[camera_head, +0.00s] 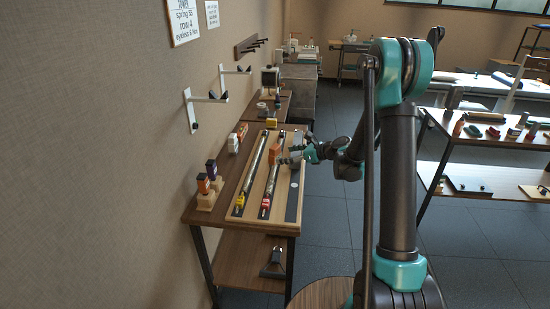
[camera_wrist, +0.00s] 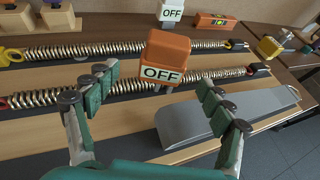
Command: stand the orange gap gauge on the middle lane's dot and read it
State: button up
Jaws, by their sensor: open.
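In the head view the gauge (camera_head: 275,153) shows beside my gripper (camera_head: 288,160). In the wrist view my gripper (camera_wrist: 155,78) is open, with a finger on each side of the gauge's lower part and visible gaps. No dot on the middle lane can be made out.
A grey wedge-like piece (camera_wrist: 225,112) lies on the right lane, close to my right finger. A white gauge reading "OFF" (camera_wrist: 171,13) and an orange block (camera_wrist: 214,20) are behind. Purple and orange blocks (camera_head: 206,180) stand at the left. A yellow block (camera_wrist: 268,46) sits right.

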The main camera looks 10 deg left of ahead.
aim_at(278, 154)
jog(key=x, duration=0.4)
jog(key=shift+w+a, duration=0.25)
jog(key=shift+w, duration=0.15)
jog(key=shift+r, duration=0.1)
jog(key=c, duration=1.4)
jog(key=shift+c, duration=0.2)
